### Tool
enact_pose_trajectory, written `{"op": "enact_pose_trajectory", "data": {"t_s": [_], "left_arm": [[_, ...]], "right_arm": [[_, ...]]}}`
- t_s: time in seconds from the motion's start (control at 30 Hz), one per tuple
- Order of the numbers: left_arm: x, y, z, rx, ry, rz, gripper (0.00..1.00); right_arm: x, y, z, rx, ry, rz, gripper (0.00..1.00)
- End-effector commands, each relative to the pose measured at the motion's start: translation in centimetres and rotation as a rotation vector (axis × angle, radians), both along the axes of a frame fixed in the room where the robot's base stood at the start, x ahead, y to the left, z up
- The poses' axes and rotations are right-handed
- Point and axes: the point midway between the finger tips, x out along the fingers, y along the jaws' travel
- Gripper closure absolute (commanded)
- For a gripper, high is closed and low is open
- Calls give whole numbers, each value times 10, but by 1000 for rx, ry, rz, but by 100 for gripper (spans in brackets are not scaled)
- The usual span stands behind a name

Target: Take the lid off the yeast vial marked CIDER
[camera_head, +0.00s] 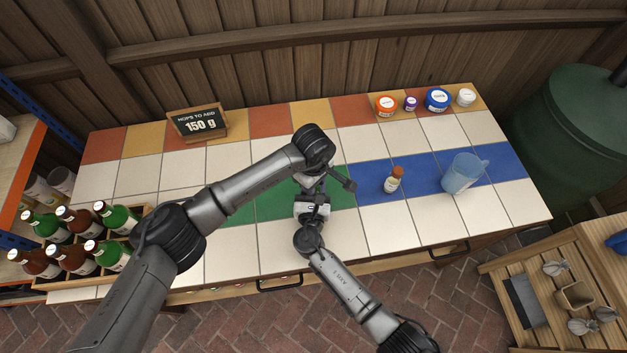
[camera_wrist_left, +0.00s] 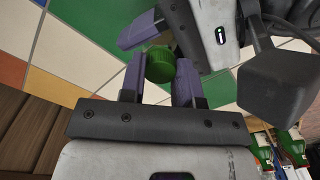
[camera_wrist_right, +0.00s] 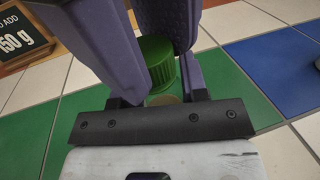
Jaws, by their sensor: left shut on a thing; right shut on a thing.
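A green ribbed lid shows in the left wrist view (camera_wrist_left: 160,65) and in the right wrist view (camera_wrist_right: 157,62). My left gripper (camera_head: 318,182) is shut on this lid, its purple fingers on either side. My right gripper (camera_head: 315,203) meets it from the front, above the green tiles, and is shut close under the lid, seemingly on the vial. Only a small pale yellowish patch (camera_wrist_right: 165,100) shows below the lid; the vial's body and any CIDER marking are hidden. I cannot tell whether lid and vial are apart. The vial is hidden in the head view.
Several lidded jars, one blue (camera_head: 437,99), line the back right. A sign (camera_head: 198,124) reads 150 g. A bottle crate (camera_head: 140,253) stands at left.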

Motion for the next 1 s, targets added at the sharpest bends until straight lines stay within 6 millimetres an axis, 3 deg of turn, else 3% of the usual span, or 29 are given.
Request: {"op": "enact_pose_trajectory", "data": {"t_s": [0.2,0.57,0.6,0.83,1.0], "left_arm": [[0,0,0,0,0,213,98],[0,0,0,0,0,240,98],[0,0,0,0,0,240,66],[0,0,0,0,0,239,45],[0,0,0,0,0,238,45]], "right_arm": [[0,0,0,0,1,-1,100],[0,0,0,0,1,-1,100],[0,0,0,0,0,-1,100],[0,0,0,0,1,-1,100],[0,0,0,0,1,0,100]]}}
